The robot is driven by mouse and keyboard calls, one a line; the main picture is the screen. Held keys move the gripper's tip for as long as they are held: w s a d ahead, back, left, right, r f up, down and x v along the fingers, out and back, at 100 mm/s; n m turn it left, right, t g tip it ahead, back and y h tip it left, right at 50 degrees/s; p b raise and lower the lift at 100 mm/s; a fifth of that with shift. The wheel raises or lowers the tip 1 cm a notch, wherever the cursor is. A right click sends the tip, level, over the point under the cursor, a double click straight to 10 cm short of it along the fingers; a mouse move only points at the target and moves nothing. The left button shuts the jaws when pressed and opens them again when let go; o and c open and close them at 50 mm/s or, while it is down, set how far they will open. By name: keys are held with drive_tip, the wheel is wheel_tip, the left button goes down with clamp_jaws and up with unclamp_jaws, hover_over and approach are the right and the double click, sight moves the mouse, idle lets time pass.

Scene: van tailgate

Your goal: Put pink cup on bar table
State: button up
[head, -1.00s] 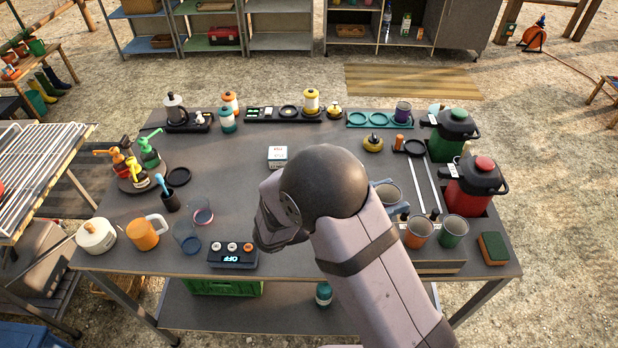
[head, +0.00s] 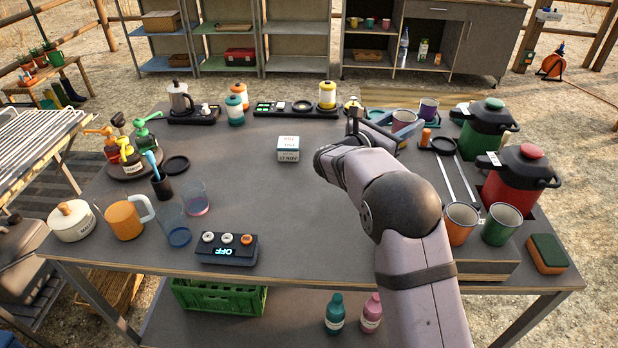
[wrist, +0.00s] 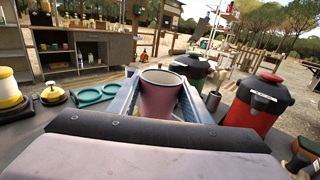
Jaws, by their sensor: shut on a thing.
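The pink cup (wrist: 160,98) is upright between the two blue fingers of my gripper (wrist: 158,88) in the wrist view, its open rim facing up and its base hidden behind the gripper body. In the head view the cup (head: 403,121) shows between the fingers of my gripper (head: 392,128), over the far right part of the large grey table (head: 290,225). My gripper is shut on the cup. I cannot tell whether the cup's base touches anything. No table is marked as the bar table.
Behind the cup are a teal tray (wrist: 97,94) and a purple cup (head: 428,108). Green (head: 487,130) and red (head: 520,183) jugs stand to the right. An open cabinet (head: 425,40) with small cups stands at the back. The table's middle is mostly clear around a white box (head: 288,149).

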drive_tip(key=shift+w+d+r, duration=0.25)
drive_tip(key=shift+w, duration=0.3)
drive_tip(key=shift+f, duration=5.05)
drive_tip(key=shift+f+b, duration=0.2)
drive_tip(key=shift+b, duration=0.2)
drive_tip(key=o, duration=1.1)
drive_tip(key=shift+r, duration=0.1)
